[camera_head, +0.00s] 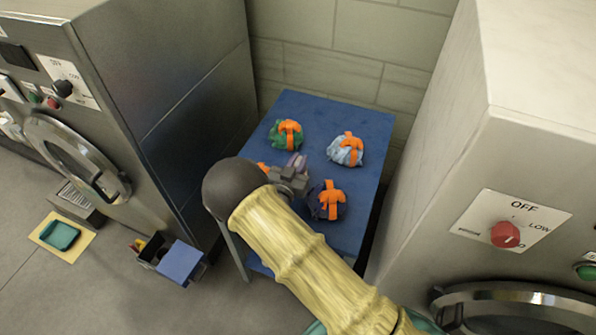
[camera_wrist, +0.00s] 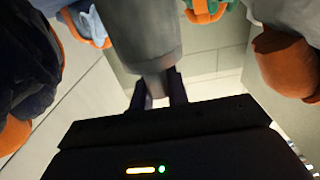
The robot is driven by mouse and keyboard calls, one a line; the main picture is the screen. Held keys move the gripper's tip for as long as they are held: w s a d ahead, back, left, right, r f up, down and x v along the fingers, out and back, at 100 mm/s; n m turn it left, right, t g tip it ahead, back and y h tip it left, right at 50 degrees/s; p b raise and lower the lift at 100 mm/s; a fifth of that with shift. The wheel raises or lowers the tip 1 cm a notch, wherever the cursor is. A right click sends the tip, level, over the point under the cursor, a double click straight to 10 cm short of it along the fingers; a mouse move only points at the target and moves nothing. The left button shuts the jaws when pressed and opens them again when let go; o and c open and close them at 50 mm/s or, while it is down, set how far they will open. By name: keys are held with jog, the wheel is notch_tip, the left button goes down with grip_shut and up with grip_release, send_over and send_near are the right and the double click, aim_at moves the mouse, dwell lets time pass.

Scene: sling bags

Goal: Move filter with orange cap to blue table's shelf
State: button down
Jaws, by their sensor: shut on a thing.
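My gripper (camera_head: 290,178) is over the blue table (camera_head: 308,108), among the sling bags. In the wrist view my fingers (camera_wrist: 158,90) are shut on a grey cylinder, which I take to be the filter (camera_wrist: 142,38). Its far end runs out of the top of that view, and no orange cap can be made out on it. In the head view the held thing is small and hard to tell from my gripper. A strip of the table's lower shelf (camera_head: 258,265) shows below the tabletop; my arm hides much of that area.
On the tabletop lie a green bag (camera_head: 286,134), a light blue bag (camera_head: 345,150) and a dark navy bag (camera_head: 327,200), with orange straps. Another orange patch (camera_head: 263,167) shows beside my wrist. Steel machines flank the table closely. A small open box (camera_head: 152,250) stands on the floor.

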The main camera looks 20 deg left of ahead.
jog(key=shift+r, duration=0.15)
notch_tip(320, 180, up, 10)
jog(key=shift+f+b, duration=0.1)
jog(key=shift+b, duration=0.45)
jog(key=shift+a, duration=0.1)
dwell(0.6)
